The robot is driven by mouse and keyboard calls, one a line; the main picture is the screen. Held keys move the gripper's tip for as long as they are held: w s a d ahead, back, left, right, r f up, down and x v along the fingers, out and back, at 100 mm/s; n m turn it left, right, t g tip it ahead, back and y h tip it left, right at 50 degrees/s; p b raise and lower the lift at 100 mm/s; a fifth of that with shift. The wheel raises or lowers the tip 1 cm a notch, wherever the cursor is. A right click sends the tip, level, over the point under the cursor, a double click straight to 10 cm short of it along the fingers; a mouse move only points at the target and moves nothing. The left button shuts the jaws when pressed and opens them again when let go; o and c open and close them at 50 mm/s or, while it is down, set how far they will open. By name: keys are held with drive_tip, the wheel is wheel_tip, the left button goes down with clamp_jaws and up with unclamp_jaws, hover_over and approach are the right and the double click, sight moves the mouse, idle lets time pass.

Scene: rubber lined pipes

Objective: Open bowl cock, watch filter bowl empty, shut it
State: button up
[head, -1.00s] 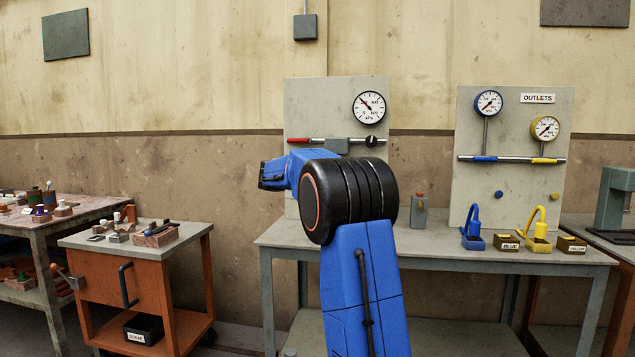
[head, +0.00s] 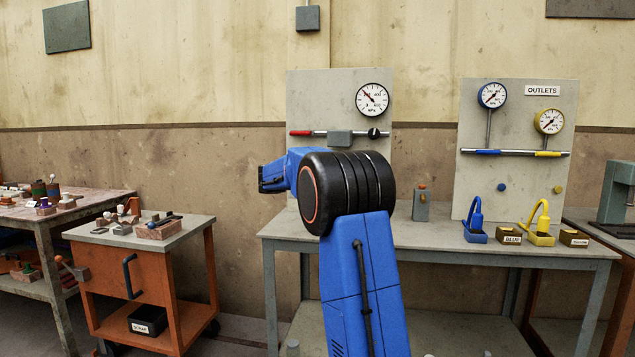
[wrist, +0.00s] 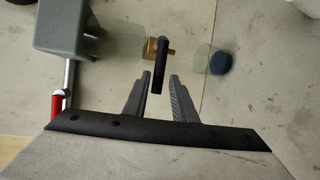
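In the wrist view, my gripper (wrist: 160,75) is open, its two grey fingers on either side of a black lever (wrist: 158,80). I cannot tell whether either finger touches it. The lever joins a small brass cock (wrist: 152,47) at the end of a clear filter bowl (wrist: 120,42). The bowl hangs from a grey filter body (wrist: 72,28), which also shows on the left panel in the head view (head: 340,138). In the head view my blue arm hides the bowl, the cock and my fingertips. I cannot make out any liquid in the bowl.
A clear cup with a blue end (wrist: 220,62) is right of the lever. The left gauge (head: 372,99) is above the pipe; the outlets panel (head: 518,130) stands to the right.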

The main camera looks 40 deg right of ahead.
drive_tip(key=shift+o, duration=0.4)
drive_tip(key=v, duration=1.7)
drive_tip(key=shift+s+a, duration=0.15)
drive_tip(key=shift+r, duration=0.15)
